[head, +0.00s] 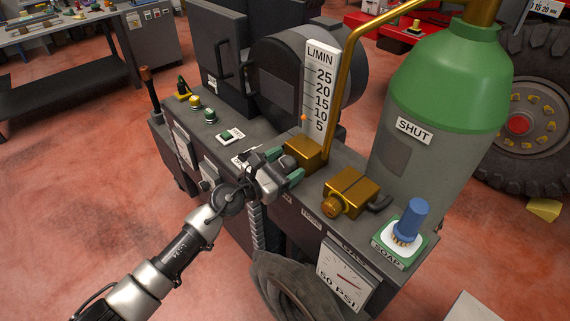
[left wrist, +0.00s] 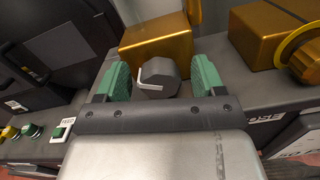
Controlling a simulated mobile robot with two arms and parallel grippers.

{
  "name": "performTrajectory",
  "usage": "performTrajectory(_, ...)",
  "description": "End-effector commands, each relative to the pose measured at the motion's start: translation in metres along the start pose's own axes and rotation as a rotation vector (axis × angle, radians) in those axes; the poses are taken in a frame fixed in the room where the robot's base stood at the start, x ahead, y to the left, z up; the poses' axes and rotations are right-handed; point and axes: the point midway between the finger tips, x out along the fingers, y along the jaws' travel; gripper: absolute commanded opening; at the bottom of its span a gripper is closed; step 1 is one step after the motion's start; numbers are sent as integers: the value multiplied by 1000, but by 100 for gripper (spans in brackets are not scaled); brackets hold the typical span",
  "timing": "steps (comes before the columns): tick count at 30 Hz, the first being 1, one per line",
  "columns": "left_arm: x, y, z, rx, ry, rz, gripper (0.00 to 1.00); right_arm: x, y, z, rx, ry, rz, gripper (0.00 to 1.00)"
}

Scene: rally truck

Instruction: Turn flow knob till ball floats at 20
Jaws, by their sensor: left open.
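The flow knob (left wrist: 158,78) is a dark faceted knob with a white pointer line, on the front of a brass block (left wrist: 158,42). The block (head: 305,155) stands at the foot of the flow scale (head: 319,88) in the head view. The small orange ball (head: 304,118) sits low on the scale, around 5 to 10. My left gripper (head: 285,166) is open, its green pads on either side of the knob. In the left wrist view, gaps show between the knob and both pads of the gripper (left wrist: 161,78). My right gripper is out of view.
A brass pipe (head: 342,95) rises beside the scale. To the right are a second brass valve (head: 348,194), a green-and-grey cylinder marked SHUT (head: 430,105) and a blue-handled brush (head: 411,220). A pressure gauge (head: 346,277) and hose (head: 285,280) are below. Buttons (head: 209,115) lie left.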

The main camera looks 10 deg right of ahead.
Motion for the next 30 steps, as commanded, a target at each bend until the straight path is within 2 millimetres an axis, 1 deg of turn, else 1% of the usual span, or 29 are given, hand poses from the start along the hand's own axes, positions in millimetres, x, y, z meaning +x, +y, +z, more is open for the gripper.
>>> performTrajectory(4, 0, 0, 0, 0, 0, 0, 69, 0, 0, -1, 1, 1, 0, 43)
performTrajectory(5, 0, 0, 0, 0, 0, 0, 67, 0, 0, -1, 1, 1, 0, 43)
performTrajectory(12, 0, 0, 0, 0, 0, 1, 30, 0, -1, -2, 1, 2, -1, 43)
performTrajectory(14, 0, 0, 0, 0, 0, 1, 21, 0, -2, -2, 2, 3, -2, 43)
performTrajectory(15, 0, 0, 0, 0, 0, 1, 19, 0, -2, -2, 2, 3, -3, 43)
performTrajectory(23, 0, 1, 1, -39, 0, 1, 19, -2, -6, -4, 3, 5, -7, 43)
performTrajectory(30, 0, 2, 2, -177, 0, 2, 20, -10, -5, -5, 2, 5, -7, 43)
